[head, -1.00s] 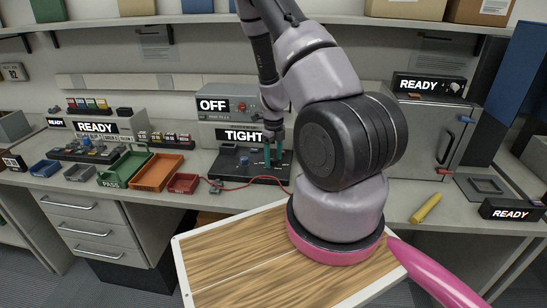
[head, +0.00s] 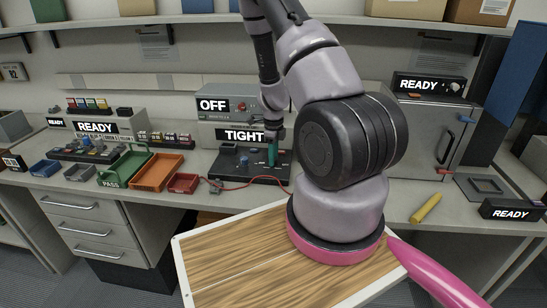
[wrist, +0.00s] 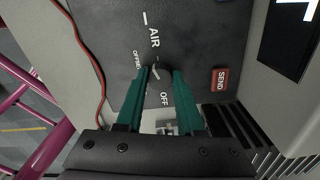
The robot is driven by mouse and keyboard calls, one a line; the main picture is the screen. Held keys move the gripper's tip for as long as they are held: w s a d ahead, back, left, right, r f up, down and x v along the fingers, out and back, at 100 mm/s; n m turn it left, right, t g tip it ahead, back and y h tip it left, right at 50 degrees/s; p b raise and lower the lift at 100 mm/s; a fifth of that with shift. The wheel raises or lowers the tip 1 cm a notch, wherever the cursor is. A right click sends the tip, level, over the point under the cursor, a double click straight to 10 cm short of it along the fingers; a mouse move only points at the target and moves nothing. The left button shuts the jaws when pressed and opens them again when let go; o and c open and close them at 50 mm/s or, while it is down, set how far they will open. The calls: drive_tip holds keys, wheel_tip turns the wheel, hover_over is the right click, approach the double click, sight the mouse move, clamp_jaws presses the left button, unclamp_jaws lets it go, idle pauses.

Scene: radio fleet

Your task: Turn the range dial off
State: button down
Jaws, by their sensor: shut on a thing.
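The range dial (wrist: 156,72) is a small dark round knob on a dark panel (wrist: 108,50) in the wrist view. Printed words AIR and OFF and a smaller, partly legible word stand around it. My gripper (wrist: 162,74) has two green fingers, one on each side of the dial, shut on it. The fingers hide part of the knob, and I cannot tell for sure which mark it points to. In the head view my gripper (head: 272,165) reaches down onto the black panel box (head: 240,160) on the bench; the dial itself is hidden there.
A red SEND button (wrist: 220,78) sits right of the dial. A red cable (wrist: 98,70) runs left of the panel. A TIGHT sign (head: 243,135) and a grey unit marked OFF (head: 212,104) stand behind. Orange (head: 157,172) and red trays (head: 184,183) lie to the left.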

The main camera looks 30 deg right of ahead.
drive_tip(key=n, duration=0.4)
drive_tip(key=shift+n, duration=0.3)
drive_tip(key=n, duration=0.4)
drive_tip(key=shift+n, duration=0.3)
drive_tip(key=n, duration=0.4)
drive_tip(key=shift+n, duration=0.3)
drive_tip(key=n, duration=1.1)
drive_tip(key=shift+n, duration=0.4)
drive_tip(key=n, duration=0.6)
